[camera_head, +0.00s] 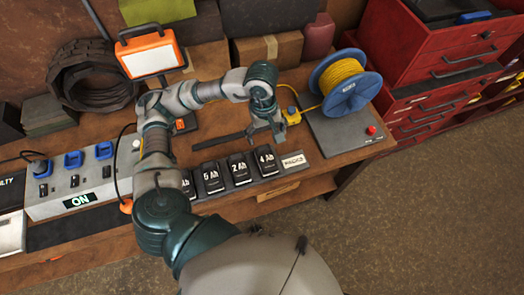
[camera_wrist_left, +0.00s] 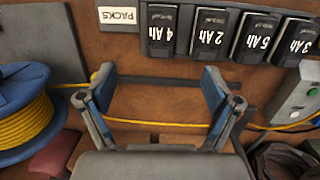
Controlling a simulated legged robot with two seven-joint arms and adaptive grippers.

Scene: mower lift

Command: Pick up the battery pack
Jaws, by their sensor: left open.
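Several black battery packs stand in a row in a rack at the bench's front edge. In the head view these include the 4 Ah pack (camera_head: 266,161), the 2 Ah pack (camera_head: 239,169) and the 5 Ah pack (camera_head: 212,178); my arm partly hides the leftmost one. The wrist view shows the 4 Ah (camera_wrist_left: 162,30), 2 Ah (camera_wrist_left: 208,34), 5 Ah (camera_wrist_left: 255,38) and 3 Ah (camera_wrist_left: 295,42) packs at its top. My left gripper (camera_head: 266,138) is open and empty above the bench, behind the 4 Ah pack. My right gripper is not in view.
A PACKS label (camera_head: 293,161) is right of the packs. A yellow cable spool (camera_head: 345,82) stands on a grey plate at right. A charger box (camera_head: 75,185) reading ON is at left. A work lamp (camera_head: 149,55) and cardboard boxes (camera_head: 268,48) stand behind.

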